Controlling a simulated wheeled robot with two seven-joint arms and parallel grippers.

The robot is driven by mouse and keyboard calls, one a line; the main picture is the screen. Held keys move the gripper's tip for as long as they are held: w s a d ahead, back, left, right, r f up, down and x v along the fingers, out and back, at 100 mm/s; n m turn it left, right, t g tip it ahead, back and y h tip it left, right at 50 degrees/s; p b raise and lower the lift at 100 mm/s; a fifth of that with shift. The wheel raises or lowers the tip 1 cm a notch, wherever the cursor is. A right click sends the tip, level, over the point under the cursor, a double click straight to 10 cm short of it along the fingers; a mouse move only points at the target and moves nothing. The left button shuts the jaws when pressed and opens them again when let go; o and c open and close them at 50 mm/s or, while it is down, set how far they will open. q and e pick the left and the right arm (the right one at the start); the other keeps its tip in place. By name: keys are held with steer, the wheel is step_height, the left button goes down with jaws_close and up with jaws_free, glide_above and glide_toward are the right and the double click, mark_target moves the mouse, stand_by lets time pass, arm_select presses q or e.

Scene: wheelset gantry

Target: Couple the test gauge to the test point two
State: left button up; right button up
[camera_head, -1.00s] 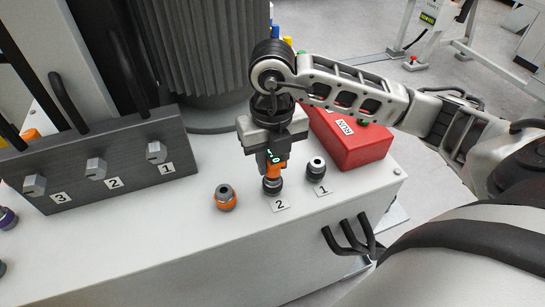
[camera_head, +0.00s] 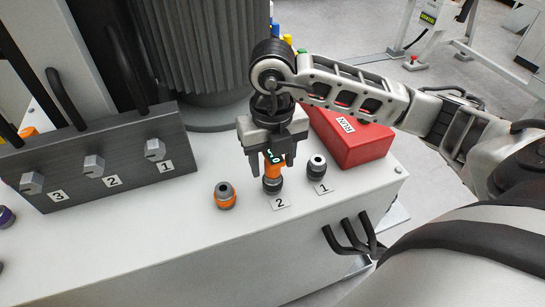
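The test gauge (camera_head: 274,172) shows an orange body with green-lit marks near its top. It stands upright on test point two (camera_head: 272,185), a dark fitting behind the label "2", and its lower end meets that fitting. Whether it is locked on cannot be told. My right gripper (camera_head: 272,162) points down over the gauge. Its fingers are spread on either side of it, with gaps visible, and it hides the gauge's top. Test point one (camera_head: 316,167) is a bare dark fitting with a light top, to the right. My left gripper is not in view.
An orange and dark fitting (camera_head: 225,195) stands left of test point two. A red box (camera_head: 350,136) labelled RUN sits behind test point one. A dark manifold (camera_head: 110,160) with numbered valves stands at left. The grey top's front area is clear.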

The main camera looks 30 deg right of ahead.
stand_by(0.4)
step_height(320, 180, up, 16)
steer(key=p, duration=0.2)
stand_by(0.6)
